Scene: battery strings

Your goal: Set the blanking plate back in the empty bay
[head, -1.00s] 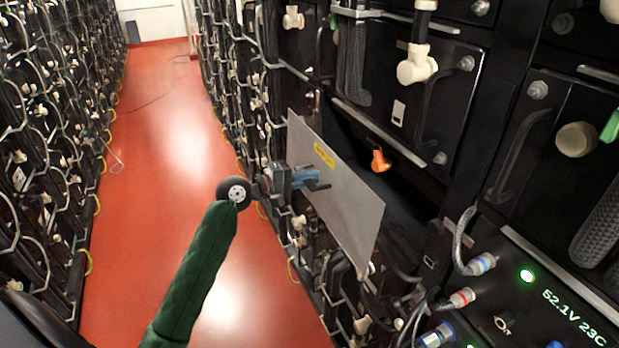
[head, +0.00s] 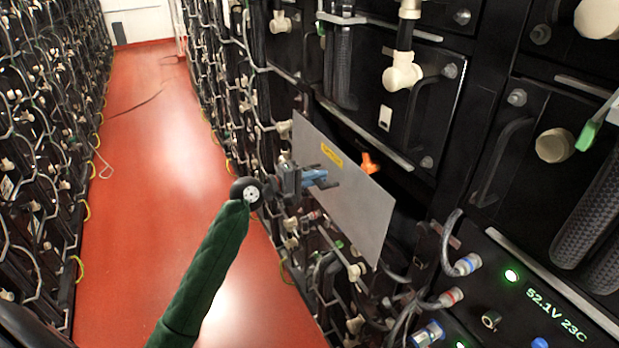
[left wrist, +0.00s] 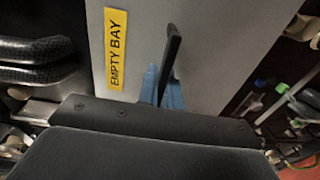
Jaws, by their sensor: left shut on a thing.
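The blanking plate (head: 345,205) is a flat grey metal sheet with a yellow label, seen in the head view in front of the rack. In the left wrist view the plate (left wrist: 215,50) fills the middle, and its label reads EMPTY BAY. My left gripper (head: 325,178) is shut on the plate's handle; blue finger parts show at the black handle (left wrist: 170,55). The empty bay (head: 400,185) is a dark opening behind the plate, partly hidden by it. The plate stands tilted, apart from the opening at its right side. My right gripper is not in view.
An orange connector (head: 369,163) shows at the bay's upper edge. Below right, cables with blue and red plugs (head: 450,297) stick out beside a lit module reading 52.1V 23C (head: 560,310). A battery module (head: 405,100) sits above. The red aisle floor (head: 160,150) is clear.

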